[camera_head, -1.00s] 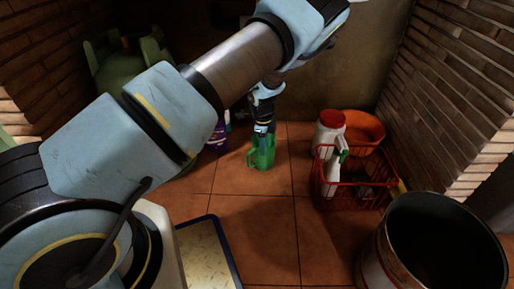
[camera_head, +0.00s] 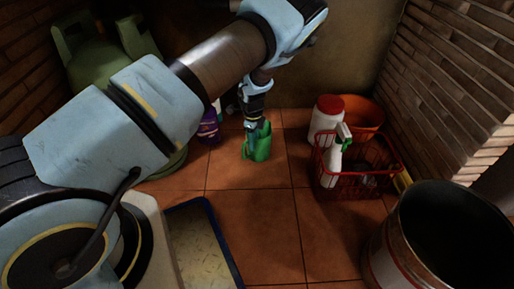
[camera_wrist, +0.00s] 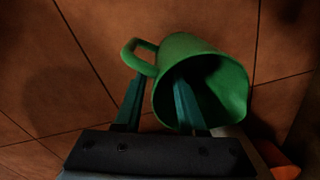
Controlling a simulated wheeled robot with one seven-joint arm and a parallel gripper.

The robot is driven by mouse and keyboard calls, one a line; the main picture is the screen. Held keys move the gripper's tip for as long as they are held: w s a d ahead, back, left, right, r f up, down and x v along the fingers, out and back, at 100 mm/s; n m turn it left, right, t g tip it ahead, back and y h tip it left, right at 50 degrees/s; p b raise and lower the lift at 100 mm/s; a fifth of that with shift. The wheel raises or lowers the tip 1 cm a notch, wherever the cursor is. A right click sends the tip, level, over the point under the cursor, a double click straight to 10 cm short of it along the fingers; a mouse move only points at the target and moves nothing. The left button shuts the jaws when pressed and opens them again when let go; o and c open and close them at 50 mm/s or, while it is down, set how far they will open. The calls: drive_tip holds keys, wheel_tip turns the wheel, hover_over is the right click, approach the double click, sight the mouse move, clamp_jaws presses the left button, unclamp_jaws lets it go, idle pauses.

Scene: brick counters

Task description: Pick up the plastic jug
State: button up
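The green plastic jug (camera_head: 262,147) stands on the tiled floor below my gripper (camera_head: 251,124), tilted slightly in the head view. In the wrist view the jug (camera_wrist: 203,55) shows its open mouth and its loop handle on the left. My gripper (camera_wrist: 160,82) is open, its fingers spread either side of the jug's near wall. The right finger reaches into the mouth; the left finger is outside, at the handle. A gap shows between the left finger and the wall. Contact at the fingertips is hard to make out.
A red wire basket (camera_head: 333,190) with a spray bottle (camera_head: 335,160) stands right, before a white red-lidded container (camera_head: 325,118) and an orange bucket (camera_head: 367,113). A purple bottle (camera_head: 209,128) stands left of the jug. A large metal drum (camera_head: 385,262) is at front right. Floor before the jug is clear.

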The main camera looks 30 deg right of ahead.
drive_tip(key=b, duration=0.3)
hover_over(253, 160)
wheel_tip(253, 160, down, 5)
drive_tip(key=shift+d+r, duration=0.1)
drive_tip(key=shift+s, duration=0.1)
drive_tip(key=shift+c, duration=0.4)
clamp_jaws()
idle(0.6)
